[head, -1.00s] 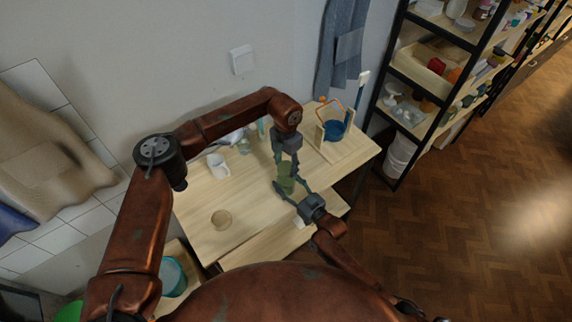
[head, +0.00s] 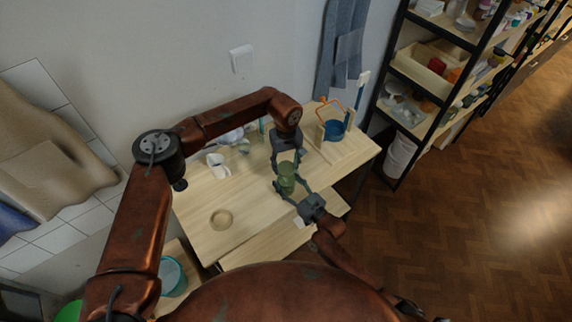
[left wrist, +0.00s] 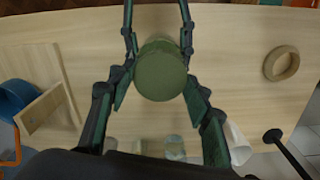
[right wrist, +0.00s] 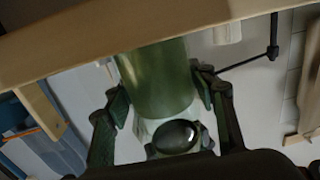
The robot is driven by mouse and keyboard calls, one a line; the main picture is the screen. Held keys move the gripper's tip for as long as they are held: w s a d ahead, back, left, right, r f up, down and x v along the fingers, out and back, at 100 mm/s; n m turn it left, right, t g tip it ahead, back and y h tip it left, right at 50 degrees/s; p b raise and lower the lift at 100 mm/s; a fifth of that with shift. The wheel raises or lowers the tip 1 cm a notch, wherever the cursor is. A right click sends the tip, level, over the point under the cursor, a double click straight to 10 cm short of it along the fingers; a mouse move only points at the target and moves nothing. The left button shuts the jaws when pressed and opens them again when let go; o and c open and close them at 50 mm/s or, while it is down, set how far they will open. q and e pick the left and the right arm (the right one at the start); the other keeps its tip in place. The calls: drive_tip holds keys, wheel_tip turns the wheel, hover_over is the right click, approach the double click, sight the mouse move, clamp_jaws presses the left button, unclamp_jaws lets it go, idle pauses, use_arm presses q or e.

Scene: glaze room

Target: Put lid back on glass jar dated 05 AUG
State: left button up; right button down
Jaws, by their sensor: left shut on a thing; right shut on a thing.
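A green glass jar (head: 287,185) stands upright at the front middle of the table, with a flat round green top, which I take as the lid (left wrist: 160,75). My left gripper (head: 287,165) comes from above, with one finger on each side of this top. My right gripper (head: 287,190) is shut around the jar's body from the front right. The jar's side also shows in the right wrist view (right wrist: 158,80) between the right fingers. No date can be read. A dark shiny round shape beside the jar in that view is unclear.
A round wooden ring (head: 221,219) lies at the left front of the table (head: 250,210). White mugs (head: 217,165) and glassware stand at the back left. A blue bucket (head: 334,130) in a wooden frame stands at the back right, near shelves. The table's left middle is clear.

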use_arm(q)
drive_tip(key=m, duration=0.6)
drive_tip(key=shift+w+a, duration=0.1)
drive_tip(key=m, duration=0.4)
drive_tip(key=o, duration=0.7)
drive_tip(key=shift+r, duration=2.25)
drive_tip(key=shift+d, duration=0.2)
drive_tip(key=shift+c, duration=0.3)
